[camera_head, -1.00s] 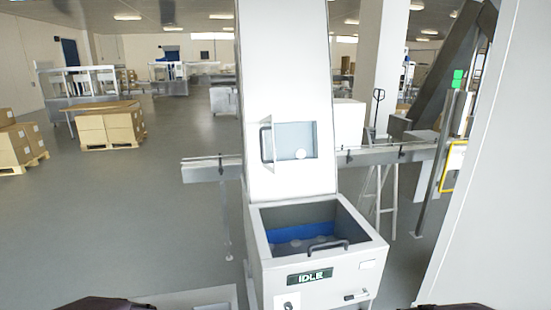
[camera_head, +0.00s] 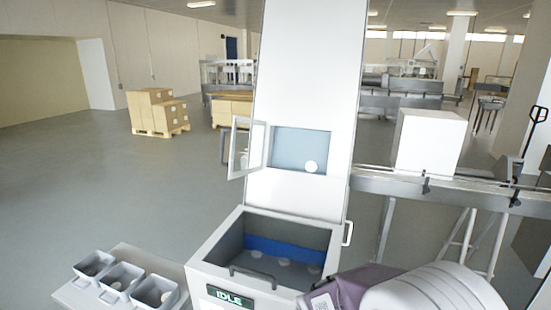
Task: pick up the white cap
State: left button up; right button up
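A round white cap (camera_head: 311,167) shows in the small open window of the tall white machine, at the lower right of the opening. Several pale, round cap-like shapes (camera_head: 284,262) lie low in the machine's open hopper (camera_head: 213,240), against its dark floor. My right arm comes in at the lower right, in front of the hopper's right corner. Its gripper fingers are not visible. My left arm and gripper are out of view.
The clear window door (camera_head: 247,147) stands swung open to the left. Three grey bins (camera_head: 121,277) sit on a pale stand at the lower left. A conveyor (camera_head: 460,191) with a white box (camera_head: 429,142) runs right. Grey floor is clear to the left.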

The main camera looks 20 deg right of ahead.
aim_at(311, 166)
jog(key=l+u, duration=0.25)
jog(key=l, duration=0.2)
jog(key=l+u, duration=0.25)
jog(key=l, duration=0.2)
jog(key=l+u, duration=0.25)
jog(key=l, duration=0.2)
jog(key=k+l+u, duration=0.2)
jog(key=l, duration=0.2)
jog(key=l+u, duration=0.25)
jog(key=l, duration=0.2)
jog(key=k+l+u, duration=0.25)
jog(key=l, duration=0.15)
jog(key=l+u, duration=0.25)
jog(key=l, duration=0.15)
jog(key=k+j, duration=0.05)
